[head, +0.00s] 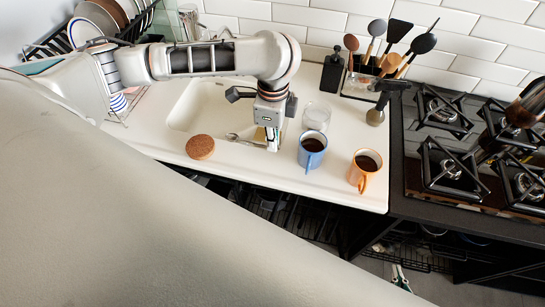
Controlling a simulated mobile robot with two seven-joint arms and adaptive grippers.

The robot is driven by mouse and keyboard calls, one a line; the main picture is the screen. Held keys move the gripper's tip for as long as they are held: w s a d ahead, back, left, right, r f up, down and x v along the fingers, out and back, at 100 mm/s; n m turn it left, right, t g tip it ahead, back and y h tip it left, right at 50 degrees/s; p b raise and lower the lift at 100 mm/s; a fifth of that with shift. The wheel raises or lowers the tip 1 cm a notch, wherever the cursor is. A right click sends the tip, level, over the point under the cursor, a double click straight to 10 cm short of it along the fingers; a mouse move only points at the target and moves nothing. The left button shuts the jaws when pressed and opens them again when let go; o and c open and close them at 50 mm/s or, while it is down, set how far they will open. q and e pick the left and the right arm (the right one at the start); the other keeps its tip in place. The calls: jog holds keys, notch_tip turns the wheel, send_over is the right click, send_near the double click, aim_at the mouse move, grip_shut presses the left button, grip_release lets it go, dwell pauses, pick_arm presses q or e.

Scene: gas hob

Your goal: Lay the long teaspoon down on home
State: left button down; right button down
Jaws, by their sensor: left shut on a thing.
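My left gripper (271,147) reaches down to the white counter between the round cork mat and the blue mug. It is shut on what looks like the long teaspoon (235,137), a thin metal shape low at the counter's surface, left of the fingers. The fingers and wrist hide part of it, and I cannot tell whether it touches the counter. No spot marked as home can be made out. A small white and green part low in the picture looks like my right gripper (400,279); its jaws are not clear.
A blue mug (312,145) and an orange mug (363,174), both with dark drink, stand right of my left gripper. A clear glass (316,115) is behind them. The cork mat (200,147) lies left. The sink (196,105) is behind; the gas hob (455,150) is right.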

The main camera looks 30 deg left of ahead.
aim_at(273, 165)
pick_arm(q)
notch_tip(273, 165, down, 9)
dwell(0.4)
jog(key=shift+f, duration=0.15)
jog(key=c, duration=2.2)
grip_release()
jog(key=shift+r, duration=0.25)
notch_tip(273, 165, up, 11)
jog(key=shift+f, duration=0.1)
jog(key=shift+r, duration=0.55)
